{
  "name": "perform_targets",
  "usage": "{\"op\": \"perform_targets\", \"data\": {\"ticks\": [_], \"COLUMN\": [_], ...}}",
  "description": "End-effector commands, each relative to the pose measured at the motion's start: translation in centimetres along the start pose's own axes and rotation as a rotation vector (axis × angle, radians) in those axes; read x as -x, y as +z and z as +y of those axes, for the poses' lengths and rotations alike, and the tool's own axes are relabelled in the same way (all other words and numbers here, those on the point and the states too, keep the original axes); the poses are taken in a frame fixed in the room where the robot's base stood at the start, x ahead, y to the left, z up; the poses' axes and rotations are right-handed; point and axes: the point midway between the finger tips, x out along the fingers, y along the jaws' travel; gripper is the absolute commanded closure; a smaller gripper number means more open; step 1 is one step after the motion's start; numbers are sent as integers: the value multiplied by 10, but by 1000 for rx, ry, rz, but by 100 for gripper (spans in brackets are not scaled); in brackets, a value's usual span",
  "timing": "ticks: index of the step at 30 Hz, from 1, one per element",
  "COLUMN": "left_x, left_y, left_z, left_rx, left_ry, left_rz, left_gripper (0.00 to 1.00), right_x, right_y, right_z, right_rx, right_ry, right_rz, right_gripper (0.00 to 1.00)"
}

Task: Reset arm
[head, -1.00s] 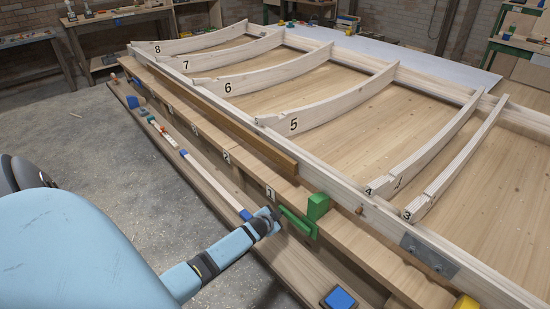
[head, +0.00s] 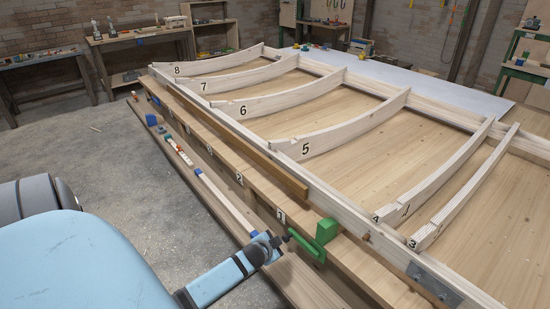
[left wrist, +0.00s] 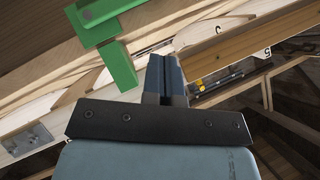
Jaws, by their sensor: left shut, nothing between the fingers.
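My left gripper (head: 286,238) is shut and empty at the end of my blue arm, low over the bench's near side. Its fingers also show shut in the left wrist view (left wrist: 166,76). In the head view it is just left of a green clamp (head: 327,231) on the frame's near edge; whether they touch cannot be told. In the left wrist view the green clamp (left wrist: 118,62) is left of the fingers, with a gap visible between them. My right gripper is not in view.
A large wooden frame with numbered curved ribs (head: 350,128) fills the right side. A brown strip (head: 235,135) lies along its near edge. A lower shelf (head: 205,190) holds small tools. Workbenches (head: 140,38) stand at the back.

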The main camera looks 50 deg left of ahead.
Motion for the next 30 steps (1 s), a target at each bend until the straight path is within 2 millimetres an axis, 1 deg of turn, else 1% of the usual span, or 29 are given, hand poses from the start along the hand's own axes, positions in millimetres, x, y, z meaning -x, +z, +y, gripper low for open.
{"op": "perform_targets", "data": {"ticks": [8, 18, 20, 21, 23, 26, 27, 29, 30], "left_x": [3, 3, 4, 8, 18, 53, 72, 105, 129], "left_y": [0, 0, 0, -1, -5, -15, -21, -31, -38], "left_z": [0, 0, 1, 5, 16, 50, 67, 95, 112], "left_rx": [1, 1, 1, 3, 11, 39, 57, 90, 116], "left_ry": [0, 0, 3, 9, 30, 95, 131, 188, 228], "left_rz": [0, 0, 1, 3, 9, 31, 42, 61, 71], "left_gripper": [100, 100, 100, 100, 100, 100, 100, 100, 100], "right_x": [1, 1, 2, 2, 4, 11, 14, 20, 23], "right_y": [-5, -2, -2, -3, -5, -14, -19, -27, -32], "right_z": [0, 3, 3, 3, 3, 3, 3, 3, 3], "right_rx": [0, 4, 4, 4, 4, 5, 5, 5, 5], "right_ry": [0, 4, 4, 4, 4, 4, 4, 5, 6], "right_rz": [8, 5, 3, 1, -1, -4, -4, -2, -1], "right_gripper": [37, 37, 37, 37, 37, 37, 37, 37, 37]}}
